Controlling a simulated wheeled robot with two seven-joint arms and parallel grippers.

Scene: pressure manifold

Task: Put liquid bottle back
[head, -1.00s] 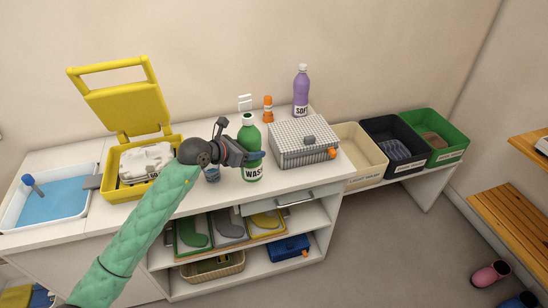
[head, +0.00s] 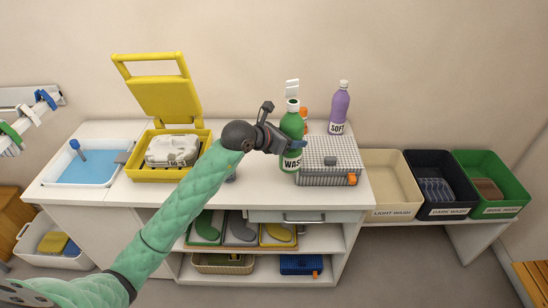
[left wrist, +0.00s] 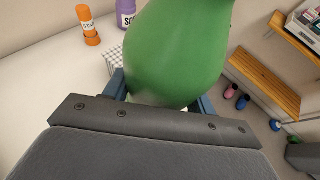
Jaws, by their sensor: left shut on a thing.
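The green liquid bottle (head: 291,126), labelled WASH, is upright in my left gripper (head: 288,143), which is shut around its body. In the head view it stands in front of the left edge of the grey checked box. I cannot tell whether its base touches the counter. In the left wrist view the green bottle (left wrist: 178,50) fills the middle between the blue fingers. A purple bottle (head: 339,108) labelled SOFT stands at the back right of the counter. An orange bottle (head: 304,114) is partly hidden behind the green one. My right gripper is not in view.
The checked box (head: 330,156) sits on the counter right of the bottle. An open yellow case (head: 162,172) and a blue sink basin (head: 85,170) lie to the left. Labelled bins, beige (head: 392,187), dark and green, stand right. Bare counter (head: 335,196) shows in front.

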